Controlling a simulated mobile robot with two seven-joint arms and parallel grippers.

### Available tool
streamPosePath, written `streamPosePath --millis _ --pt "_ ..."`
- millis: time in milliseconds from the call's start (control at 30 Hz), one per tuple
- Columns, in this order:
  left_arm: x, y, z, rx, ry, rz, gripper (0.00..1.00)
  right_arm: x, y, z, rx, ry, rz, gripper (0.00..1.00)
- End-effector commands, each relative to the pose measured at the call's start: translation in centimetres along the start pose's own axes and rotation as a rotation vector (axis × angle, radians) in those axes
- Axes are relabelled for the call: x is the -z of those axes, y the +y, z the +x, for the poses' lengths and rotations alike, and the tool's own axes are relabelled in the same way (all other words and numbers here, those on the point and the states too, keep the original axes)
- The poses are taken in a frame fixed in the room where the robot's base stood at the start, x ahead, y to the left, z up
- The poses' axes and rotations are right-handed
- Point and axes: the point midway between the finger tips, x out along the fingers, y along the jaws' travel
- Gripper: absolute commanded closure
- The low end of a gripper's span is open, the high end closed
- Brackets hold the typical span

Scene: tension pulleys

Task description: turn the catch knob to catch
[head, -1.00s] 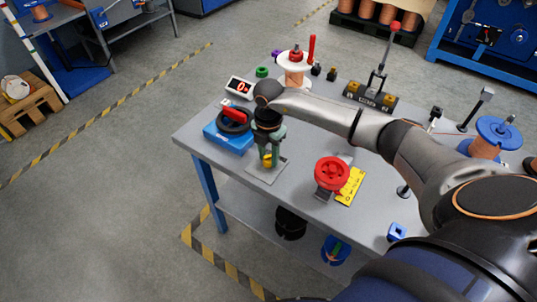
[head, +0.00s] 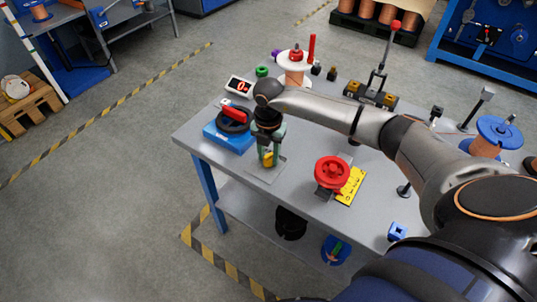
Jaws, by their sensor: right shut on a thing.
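The catch knob (head: 268,159) is a small yellow knob on a light grey plate (head: 264,174) near the front left of the workbench. My right gripper (head: 268,153) points down over the plate and is shut on the knob. Its green-grey fingers cover the knob's sides, so its exact turn angle is hard to read. My left gripper is not in the head view.
A blue box with a black ring and red handle (head: 231,133) stands close left of my right gripper. A red handwheel (head: 332,172) with a yellow plate (head: 352,186) is to the right. A red digital display (head: 240,86), a white-and-red spool (head: 294,68) and a lever fixture (head: 371,95) stand behind.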

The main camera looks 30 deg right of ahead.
Motion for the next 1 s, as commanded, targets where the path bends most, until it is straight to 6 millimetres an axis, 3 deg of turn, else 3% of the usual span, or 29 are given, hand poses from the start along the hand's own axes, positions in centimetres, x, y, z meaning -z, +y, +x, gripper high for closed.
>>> streamPosePath --millis 600,1000 --pt "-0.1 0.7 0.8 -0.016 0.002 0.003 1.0 0.0 0.0 0.1 -0.001 0.0 -0.581 1.0" --pt "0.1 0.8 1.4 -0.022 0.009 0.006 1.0 0.0 0.0 0.0 -0.001 0.0 -0.874 1.0"
